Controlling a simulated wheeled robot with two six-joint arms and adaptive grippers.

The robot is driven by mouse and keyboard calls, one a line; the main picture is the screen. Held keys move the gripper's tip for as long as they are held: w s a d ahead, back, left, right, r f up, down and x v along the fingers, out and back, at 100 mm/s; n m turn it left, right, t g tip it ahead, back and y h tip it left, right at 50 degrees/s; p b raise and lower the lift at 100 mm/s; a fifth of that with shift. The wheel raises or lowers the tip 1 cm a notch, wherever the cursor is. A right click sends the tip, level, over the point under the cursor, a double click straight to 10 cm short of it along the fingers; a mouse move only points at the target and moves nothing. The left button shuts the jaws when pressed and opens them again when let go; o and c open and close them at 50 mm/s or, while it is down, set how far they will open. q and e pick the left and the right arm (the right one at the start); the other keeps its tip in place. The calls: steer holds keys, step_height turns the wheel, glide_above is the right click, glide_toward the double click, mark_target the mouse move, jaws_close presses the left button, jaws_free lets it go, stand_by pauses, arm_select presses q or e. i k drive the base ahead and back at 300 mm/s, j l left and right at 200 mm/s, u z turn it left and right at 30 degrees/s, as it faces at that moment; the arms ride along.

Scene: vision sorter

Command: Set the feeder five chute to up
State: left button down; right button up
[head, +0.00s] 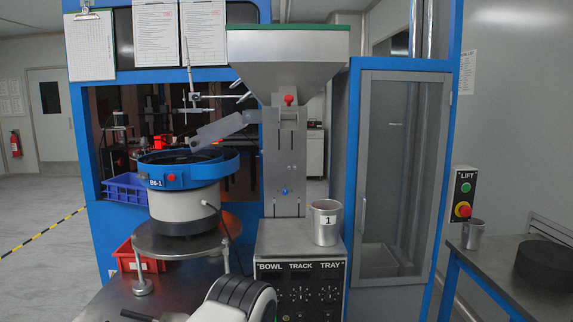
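A grey metal chute (220,130) slopes from the upright plate (284,155) under the hopper (288,68) down to the left, its lower end over the blue-rimmed bowl (184,167). A red knob (289,100) sits high on the plate near the chute's upper end. A small blue knob (284,191) sits lower, between slots. The bowl's label looks like "B6-1"; I see no number five. A white and black rounded part at the bottom centre looks like my own arm.
A metal cup (325,226) marked 1 stands on the control box (300,285) with BOWL, TRACK and TRAY dials. A red bin (135,257) and blue crate (126,188) lie left. A glazed cabinet door (400,170) and a side table (500,262) stand right.

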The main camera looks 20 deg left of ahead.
mark_target(210, 134)
steer(key=u, duration=1.25)
